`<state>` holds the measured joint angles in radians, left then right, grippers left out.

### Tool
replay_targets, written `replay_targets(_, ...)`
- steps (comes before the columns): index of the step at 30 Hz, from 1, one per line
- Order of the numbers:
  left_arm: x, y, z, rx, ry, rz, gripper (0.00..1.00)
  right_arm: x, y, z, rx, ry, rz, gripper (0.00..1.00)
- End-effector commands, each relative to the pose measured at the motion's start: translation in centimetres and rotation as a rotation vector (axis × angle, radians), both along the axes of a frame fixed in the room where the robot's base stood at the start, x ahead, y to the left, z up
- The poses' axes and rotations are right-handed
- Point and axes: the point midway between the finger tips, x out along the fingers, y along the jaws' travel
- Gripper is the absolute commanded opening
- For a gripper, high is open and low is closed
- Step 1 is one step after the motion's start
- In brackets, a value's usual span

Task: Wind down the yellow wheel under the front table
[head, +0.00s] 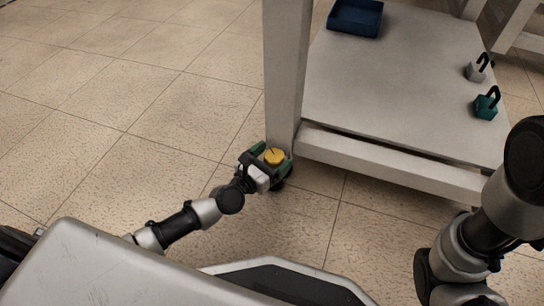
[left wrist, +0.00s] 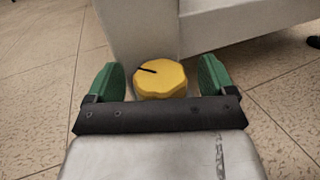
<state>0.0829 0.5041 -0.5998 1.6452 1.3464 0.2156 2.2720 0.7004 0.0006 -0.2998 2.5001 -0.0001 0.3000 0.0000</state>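The yellow wheel (head: 274,156) is at the foot of the white table leg (head: 286,75). In the left wrist view the wheel (left wrist: 160,79) has a lobed rim and a dark line on its top, pointing left. My left gripper (head: 268,161) is at the wheel. Its green fingers (left wrist: 158,82) stand apart, one on each side of the wheel, with a gap visible on both sides. My right arm shows at the right of the head view, but its gripper is out of view.
The table's lower shelf (head: 400,85) holds a blue tray (head: 355,18), a grey padlock (head: 476,70) and a green padlock (head: 486,105). The shelf's front beam (head: 390,165) runs right from the leg. The tiled floor (head: 130,90) to the left is clear.

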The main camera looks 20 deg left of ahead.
Motion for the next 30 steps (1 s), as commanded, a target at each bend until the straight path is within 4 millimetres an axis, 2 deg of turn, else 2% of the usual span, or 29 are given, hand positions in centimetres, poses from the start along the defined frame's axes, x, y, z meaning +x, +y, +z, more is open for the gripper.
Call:
replay_targets(7, -0.1, 0.1, 0.0, 0.0, 0.001, 0.001, 0.84, 0.0, 0.0, 0.0, 0.0, 0.0, 0.0, 0.69)
replay_targets(10, -0.8, 0.4, 0.0, 0.001, 0.001, 0.001, 0.84, 0.0, 0.0, 0.2, 0.0, 0.001, 0.0, 0.69)
replay_targets(21, -7.3, 3.1, 0.1, 0.005, 0.004, -0.002, 0.84, 0.0, 0.0, 2.0, 0.0, 0.001, 0.0, 0.69)
replay_targets(25, -9.0, 3.7, 0.1, 0.003, 0.002, -0.001, 0.84, 0.0, 0.0, 2.5, 0.0, 0.001, 0.0, 0.69)
replay_targets(30, -9.9, 4.1, 0.0, 0.001, 0.001, -0.001, 0.84, 0.0, 0.0, 2.7, 0.0, 0.001, 0.0, 0.69)
